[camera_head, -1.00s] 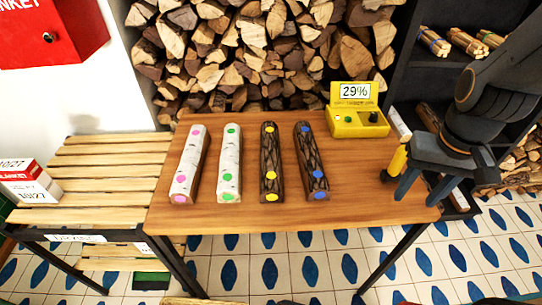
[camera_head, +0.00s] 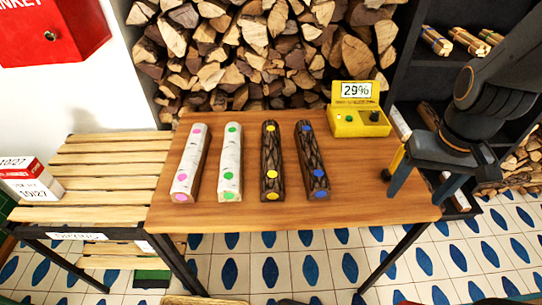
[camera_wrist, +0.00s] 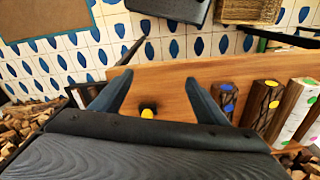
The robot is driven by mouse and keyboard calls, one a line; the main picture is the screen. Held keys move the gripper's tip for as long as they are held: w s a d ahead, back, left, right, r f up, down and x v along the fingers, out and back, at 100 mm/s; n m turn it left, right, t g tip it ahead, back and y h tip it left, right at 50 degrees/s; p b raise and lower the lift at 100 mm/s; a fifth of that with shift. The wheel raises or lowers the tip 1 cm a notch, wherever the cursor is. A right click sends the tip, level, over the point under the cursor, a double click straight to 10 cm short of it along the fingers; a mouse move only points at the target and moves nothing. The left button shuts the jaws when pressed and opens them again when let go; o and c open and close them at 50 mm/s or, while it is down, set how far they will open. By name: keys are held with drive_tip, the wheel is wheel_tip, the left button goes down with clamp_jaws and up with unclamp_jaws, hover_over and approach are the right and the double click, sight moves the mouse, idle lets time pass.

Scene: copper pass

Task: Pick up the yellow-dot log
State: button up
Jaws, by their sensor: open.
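The yellow-dot log (camera_head: 270,162) is a dark-barked log with yellow dots, lying on the wooden table (camera_head: 375,185), third from the left of the logs. It also shows in the wrist view (camera_wrist: 262,102). The blue-dot log (camera_head: 311,160) lies to its right. Pale logs with green dots (camera_head: 230,162) and pink dots (camera_head: 190,163) lie to its left. My gripper (camera_head: 420,195) is open and empty above the table's right end, well right of the yellow-dot log and apart from it.
A yellow meter reading 29% (camera_head: 358,121) stands at the table's back right. Stacked firewood (camera_head: 260,50) backs the table. A slatted bench (camera_head: 95,160) adjoins on the left. The table front is clear.

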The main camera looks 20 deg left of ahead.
drive_tip(key=shift+o, duration=0.4)
drive_tip(key=w+a+n, duration=0.6)
drive_tip(key=a+n, duration=0.1)
drive_tip(key=n, duration=0.3)
drive_tip(key=shift+a+f+n+t, duration=0.2)
drive_tip(key=shift+f+n+t, duration=0.2)
drive_tip(key=shift+f, duration=0.05)
drive_tip(key=n+t+y+b, duration=0.1)
drive_tip(key=n+t, duration=0.1)
drive_tip(key=n, duration=2.5)
hover_over(271, 152)
drive_tip(key=s, duration=0.1)
drive_tip(key=f, duration=0.3)
drive_tip(key=shift+s+d+f, duration=0.1)
drive_tip(key=shift+d+f, duration=0.15)
drive_tip(key=shift+f, duration=0.1)
drive_tip(key=shift+a+f+n, duration=0.15)
drive_tip(key=shift+a+n, duration=0.15)
drive_tip(key=shift+n, duration=0.2)
drive_tip(key=shift+f, duration=0.25)
drive_tip(key=shift+d+x, duration=0.15)
drive_tip(key=shift+x, duration=1.65)
drive_tip(key=shift+d+x, duration=0.15)
drive_tip(key=shift+x, duration=1.6)
drive_tip(key=shift+s+f, duration=0.15)
drive_tip(key=shift+f, duration=0.2)
